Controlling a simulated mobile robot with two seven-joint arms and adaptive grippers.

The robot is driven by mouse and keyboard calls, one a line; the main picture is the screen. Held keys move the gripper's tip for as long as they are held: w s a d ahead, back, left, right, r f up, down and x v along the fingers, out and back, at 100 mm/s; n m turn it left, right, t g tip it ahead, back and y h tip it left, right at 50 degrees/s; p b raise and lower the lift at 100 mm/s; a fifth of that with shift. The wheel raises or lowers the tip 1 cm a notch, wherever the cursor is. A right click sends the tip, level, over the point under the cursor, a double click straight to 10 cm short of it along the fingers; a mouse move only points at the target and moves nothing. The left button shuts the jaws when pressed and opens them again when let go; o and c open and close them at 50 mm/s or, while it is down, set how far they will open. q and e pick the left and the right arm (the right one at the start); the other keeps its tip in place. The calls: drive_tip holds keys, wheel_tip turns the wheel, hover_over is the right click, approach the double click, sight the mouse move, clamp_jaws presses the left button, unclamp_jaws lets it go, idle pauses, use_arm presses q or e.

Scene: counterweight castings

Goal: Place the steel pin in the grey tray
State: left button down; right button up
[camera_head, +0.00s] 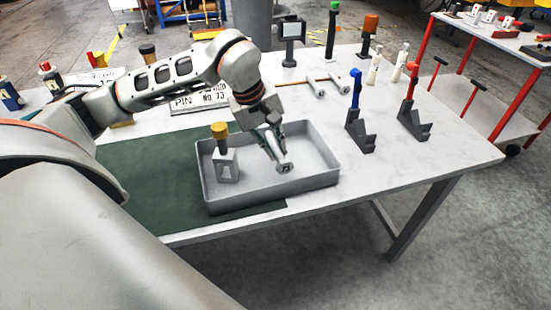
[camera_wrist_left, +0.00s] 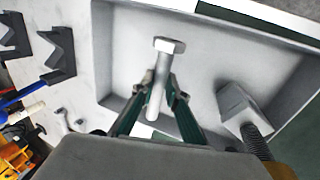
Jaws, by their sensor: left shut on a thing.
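The grey tray (camera_head: 262,198) stands on the table, partly over a dark green mat. My left gripper (camera_head: 275,150) is over the inside of the tray, pointing down. It is shut on the steel pin (camera_head: 284,167), whose wider head sticks out beyond the fingers. In the left wrist view the steel pin (camera_wrist_left: 158,82) lies between the two fingertips (camera_wrist_left: 158,96), with the tray floor (camera_wrist_left: 125,50) behind it. I cannot tell whether the pin touches the tray floor. My right gripper is not in view.
A grey block (camera_head: 227,168) with a yellow-topped tool (camera_head: 220,131) stands in the tray's left part. Dark V-shaped holders with a blue-handled tool (camera_head: 355,88) and a red-handled tool (camera_head: 411,80) stand to the right. A "PIN" sign (camera_head: 200,98) is behind. The table's front right is clear.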

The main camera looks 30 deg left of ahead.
sight(275, 169)
use_arm(q)
drive_tip(key=shift+f, duration=1.85)
drive_tip(key=c, duration=2.4)
unclamp_jaws()
drive_tip(key=shift+f, duration=0.25)
drive_tip(key=o, duration=0.4)
drive_tip(key=shift+r, duration=0.1)
drive_tip(key=shift+r, duration=0.25)
drive_tip(key=v, duration=1.1)
drive_tip(key=shift+s+r+p, duration=0.25)
drive_tip(key=shift+r+p, duration=0.05)
drive_tip(key=shift+r, duration=0.05)
